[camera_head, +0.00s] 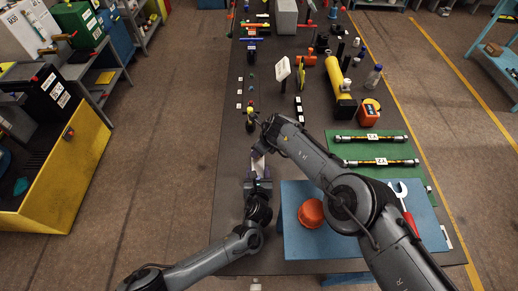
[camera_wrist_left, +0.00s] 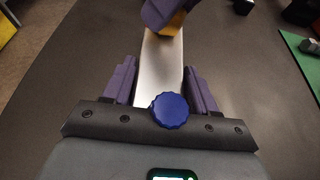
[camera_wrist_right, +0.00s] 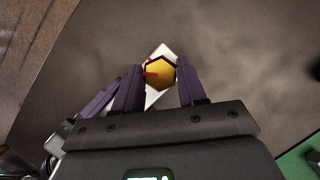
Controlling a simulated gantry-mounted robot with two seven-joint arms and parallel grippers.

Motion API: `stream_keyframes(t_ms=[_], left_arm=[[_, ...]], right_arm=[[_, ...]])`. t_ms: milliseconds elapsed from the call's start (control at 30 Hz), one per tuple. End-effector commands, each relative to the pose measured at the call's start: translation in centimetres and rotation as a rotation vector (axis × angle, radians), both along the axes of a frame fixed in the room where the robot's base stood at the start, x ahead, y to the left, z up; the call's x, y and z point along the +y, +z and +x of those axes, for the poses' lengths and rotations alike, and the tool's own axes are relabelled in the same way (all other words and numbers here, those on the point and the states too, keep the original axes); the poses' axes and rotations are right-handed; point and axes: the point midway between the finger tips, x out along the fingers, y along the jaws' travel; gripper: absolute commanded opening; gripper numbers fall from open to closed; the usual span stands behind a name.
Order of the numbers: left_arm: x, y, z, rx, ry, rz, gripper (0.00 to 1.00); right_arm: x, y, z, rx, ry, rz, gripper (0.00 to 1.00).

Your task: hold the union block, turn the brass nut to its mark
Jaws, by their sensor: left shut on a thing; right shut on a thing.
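The pale metal union block (camera_wrist_left: 162,62) lies between the purple fingers of my left gripper (camera_wrist_left: 160,82), which is shut on it. The left gripper (camera_head: 258,172) is over the dark bench in the head view, where little of the block shows. A blue ribbed cap (camera_wrist_left: 170,110) sits at the near end of the block. The brass hex nut (camera_wrist_right: 160,73) is at the tips of my right gripper (camera_wrist_right: 158,80), which is shut on it. A red mark (camera_wrist_right: 151,74) shows at the nut. The right fingers partly cover the nut in the left wrist view.
The bench left of my grippers is clear.

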Motion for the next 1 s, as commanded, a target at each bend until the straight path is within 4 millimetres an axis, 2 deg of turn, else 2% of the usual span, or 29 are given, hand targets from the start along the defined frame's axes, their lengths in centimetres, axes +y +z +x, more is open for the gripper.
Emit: stream_keyframes(t_ms=[367,1000], left_arm=[[-0.02,0.05,0.02,-0.001,0.000,0.000,0.16],[-0.06,0.04,0.00,-0.001,-0.001,0.000,0.16]], right_arm=[[0.10,-0.01,-0.04,0.001,-0.072,0.002,0.10],[0.38,0.00,-0.18,0.000,-0.529,0.001,0.10]])
